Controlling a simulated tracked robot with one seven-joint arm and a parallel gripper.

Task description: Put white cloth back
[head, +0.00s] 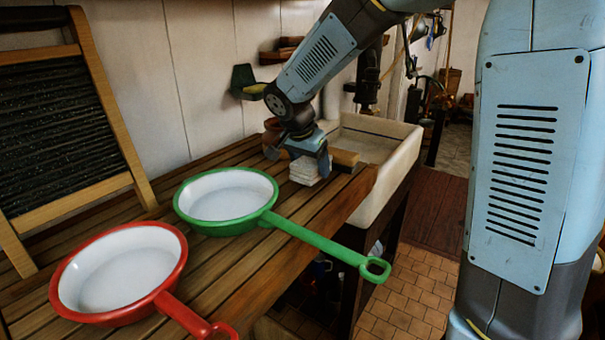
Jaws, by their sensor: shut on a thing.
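The white cloth (305,171) is a small folded block near the far end of the wooden counter, just behind the green pan. My gripper (309,158) points down over it and is shut on it. The cloth looks at or very close to the counter surface; I cannot tell whether it touches. The fingers hide the cloth's upper part.
A green pan (227,197) and a red pan (118,270) lie on the wooden counter (310,211), the green handle reaching past the front edge. A brown block (345,159) sits right of the cloth, beside the pale sink (393,178). A washboard (62,122) leans at left.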

